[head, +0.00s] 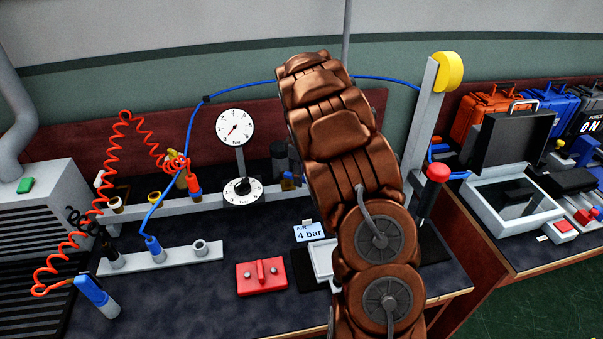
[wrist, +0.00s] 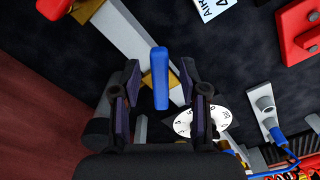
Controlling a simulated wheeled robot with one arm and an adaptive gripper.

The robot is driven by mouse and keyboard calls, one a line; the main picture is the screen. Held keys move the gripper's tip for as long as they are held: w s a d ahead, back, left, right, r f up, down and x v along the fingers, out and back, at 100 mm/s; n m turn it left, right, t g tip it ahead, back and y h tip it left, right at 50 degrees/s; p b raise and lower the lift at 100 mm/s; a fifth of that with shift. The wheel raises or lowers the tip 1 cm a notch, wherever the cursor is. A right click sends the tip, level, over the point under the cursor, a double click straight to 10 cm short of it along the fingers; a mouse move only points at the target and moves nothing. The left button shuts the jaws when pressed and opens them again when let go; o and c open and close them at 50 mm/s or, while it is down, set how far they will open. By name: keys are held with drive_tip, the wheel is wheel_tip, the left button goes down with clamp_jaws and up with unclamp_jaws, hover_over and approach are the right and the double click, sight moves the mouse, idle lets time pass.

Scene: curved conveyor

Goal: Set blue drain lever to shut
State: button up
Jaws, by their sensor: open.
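The blue drain lever (wrist: 160,80) stands out in the middle of the wrist view, with a brass-coloured fitting beside it on the grey rail (wrist: 115,30). My gripper (wrist: 158,82) is open, one dark finger on each side of the lever. Gaps show between the lever and both fingers, so no grip is visible. I cannot tell how deep the lever sits between the fingertips. In the head view my brown arm covers the middle of the bench and hides the gripper; the lever is not clearly visible there.
A white dial (wrist: 203,122) lies close to the right finger. The pressure gauge (head: 235,126) stands above it. A red block (head: 262,277) and the "AIR 4 bar" card (head: 311,232) are on the bench. A coiled red hose (head: 150,133) hangs at the left; a red-knobbed lever (head: 437,174) stands at right.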

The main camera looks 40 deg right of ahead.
clamp_jaws()
idle(0.6)
